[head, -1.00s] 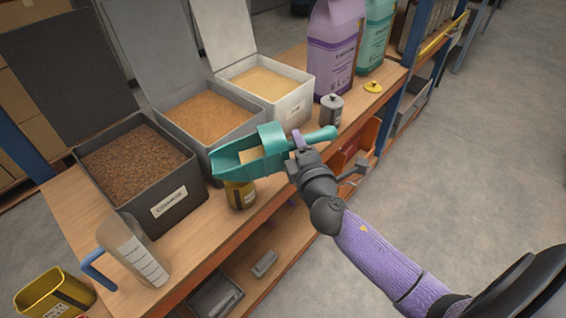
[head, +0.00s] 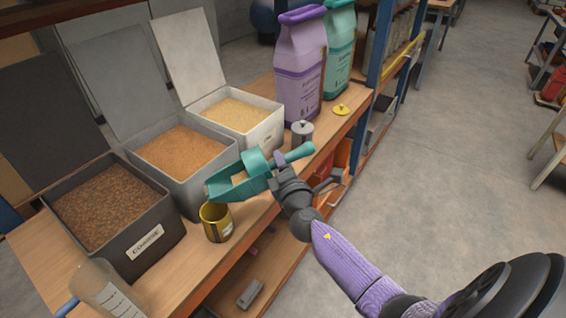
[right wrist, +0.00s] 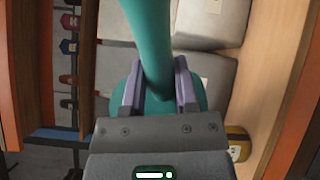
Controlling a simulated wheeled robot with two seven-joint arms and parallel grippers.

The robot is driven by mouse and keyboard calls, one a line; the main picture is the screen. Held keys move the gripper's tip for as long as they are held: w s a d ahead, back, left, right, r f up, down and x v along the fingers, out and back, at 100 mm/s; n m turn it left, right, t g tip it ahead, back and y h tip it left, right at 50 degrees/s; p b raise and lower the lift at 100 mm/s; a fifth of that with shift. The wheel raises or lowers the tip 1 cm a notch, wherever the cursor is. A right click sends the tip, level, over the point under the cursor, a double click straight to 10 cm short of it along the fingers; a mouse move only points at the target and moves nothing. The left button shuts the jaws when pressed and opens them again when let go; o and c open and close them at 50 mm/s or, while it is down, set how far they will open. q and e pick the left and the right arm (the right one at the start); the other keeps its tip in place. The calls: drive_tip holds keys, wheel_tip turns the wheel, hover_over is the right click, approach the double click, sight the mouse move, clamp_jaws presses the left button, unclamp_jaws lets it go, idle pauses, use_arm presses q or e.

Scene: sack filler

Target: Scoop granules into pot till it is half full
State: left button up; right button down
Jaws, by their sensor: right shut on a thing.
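A teal scoop (head: 238,183) is held by my right gripper (head: 279,166), which is shut on its handle. The handle also shows between the fingers in the right wrist view (right wrist: 151,50). Some pale granules show in the scoop. Three open bins hold granules: dark brown (head: 108,203), orange-tan (head: 180,152) and pale yellow (head: 240,107). My left gripper is out of view.
A clear measuring jug (head: 105,290) stands at the bench's front left. Bin lids stand raised behind.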

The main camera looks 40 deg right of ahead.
drive_tip(key=shift+a+r+n+p, duration=0.1)
drive_tip(key=shift+r+n+p, duration=0.3)
drive_tip(key=shift+r+p, duration=0.2)
drive_tip(key=shift+w+a+r+n+p, duration=0.15)
drive_tip(key=shift+r+n+p, duration=0.25)
drive_tip(key=shift+r+p, duration=0.25)
drive_tip(key=shift+a+r+n+p, duration=0.1)
drive_tip(key=shift+r+n+p, duration=0.2)
drive_tip(key=shift+p, duration=0.1)
drive_tip(key=shift+a+r+p, duration=0.2)
drive_tip(key=shift+r+p, duration=0.05)
drive_tip(key=shift+p, duration=0.05)
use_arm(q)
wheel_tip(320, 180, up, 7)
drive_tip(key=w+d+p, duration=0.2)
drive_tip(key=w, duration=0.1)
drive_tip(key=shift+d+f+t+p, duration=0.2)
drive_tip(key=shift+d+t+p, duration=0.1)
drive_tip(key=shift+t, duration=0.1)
use_arm(e)
drive_tip(key=shift+w+a+r+n, duration=0.15)
drive_tip(key=shift+a+r+n, duration=0.3)
drive_tip(key=shift+r+n, duration=0.25)
drive_tip(key=shift+w+a+r+n, duration=0.15)
drive_tip(key=shift+a+r+n, duration=0.3)
drive_tip(key=shift+n, duration=0.35)
